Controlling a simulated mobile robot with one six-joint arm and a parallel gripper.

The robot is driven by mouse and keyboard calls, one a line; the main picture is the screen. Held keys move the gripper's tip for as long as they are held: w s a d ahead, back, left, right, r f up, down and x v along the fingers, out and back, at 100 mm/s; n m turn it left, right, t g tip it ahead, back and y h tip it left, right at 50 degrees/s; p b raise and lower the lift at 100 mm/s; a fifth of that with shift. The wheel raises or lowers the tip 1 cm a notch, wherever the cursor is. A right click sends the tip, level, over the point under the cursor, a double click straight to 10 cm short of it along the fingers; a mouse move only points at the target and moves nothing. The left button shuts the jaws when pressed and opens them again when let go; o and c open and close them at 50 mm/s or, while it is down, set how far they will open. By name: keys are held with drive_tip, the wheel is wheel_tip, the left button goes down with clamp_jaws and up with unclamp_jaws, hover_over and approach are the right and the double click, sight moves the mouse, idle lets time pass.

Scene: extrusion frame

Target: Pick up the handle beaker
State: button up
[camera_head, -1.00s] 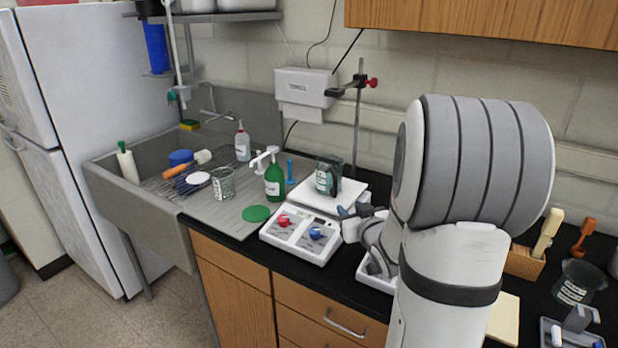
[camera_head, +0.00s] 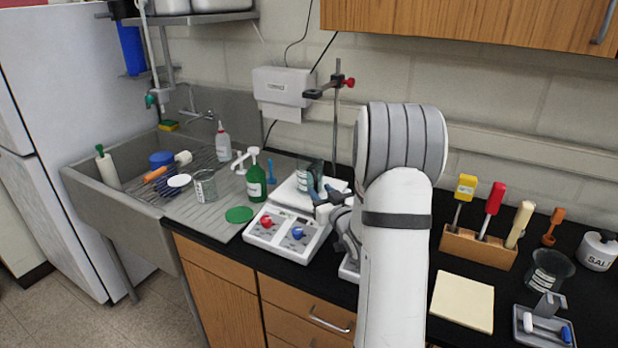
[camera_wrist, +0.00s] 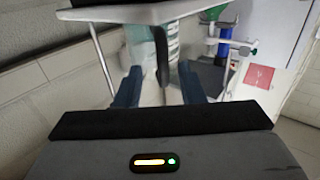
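The handle beaker (camera_head: 306,172) is clear glass with a white label and a dark handle. It stands upright on the white square plate (camera_head: 338,184) of a balance-like device, partly hidden by my gripper in the head view. My gripper (camera_head: 325,196) is just in front of it and to its right. In the wrist view the beaker (camera_wrist: 172,40) appears ahead, with its dark handle (camera_wrist: 161,58) lined up between my two dark fingers (camera_wrist: 159,78). The fingers are apart, with visible gaps on both sides of the handle. I cannot tell how deep the handle lies between them.
A hotplate-like box (camera_head: 286,234) with red and blue knobs sits in front. A green bottle (camera_head: 255,180) and another beaker (camera_head: 203,186) stand left, by the sink. A clamp stand (camera_head: 335,130) rises behind. A tool block (camera_head: 478,246) is on the right.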

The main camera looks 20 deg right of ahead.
sight(316, 187)
drive_tip(key=shift+w+a+f+p, duration=0.15)
drive_tip(key=shift+w+p, duration=0.4)
drive_tip(key=shift+w, duration=1.3)
drive_tip(key=shift+c, duration=0.6)
clamp_jaws()
